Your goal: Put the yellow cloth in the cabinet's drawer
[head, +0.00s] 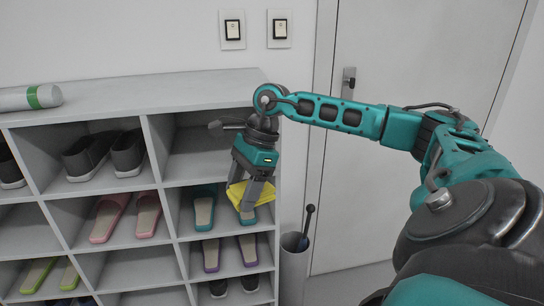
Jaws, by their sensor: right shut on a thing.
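The yellow cloth (264,191) hangs in the jaws of my right gripper (242,203). The gripper points down and is shut on the cloth, whose edges show on both sides of the fingers. Gripper and cloth are in front of the right column of an open shoe rack (190,84), over a compartment with teal slippers (204,213). I cannot tell whether the cloth touches the rack. No drawer can be made out in this view. My left gripper is out of view.
Shoes and slippers fill several rack compartments. The upper right compartment looks empty. A rolled mat (30,97) lies on the rack's top, otherwise clear. A bin (293,270) with an umbrella-like handle stands right of the rack, before a closed door (400,70).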

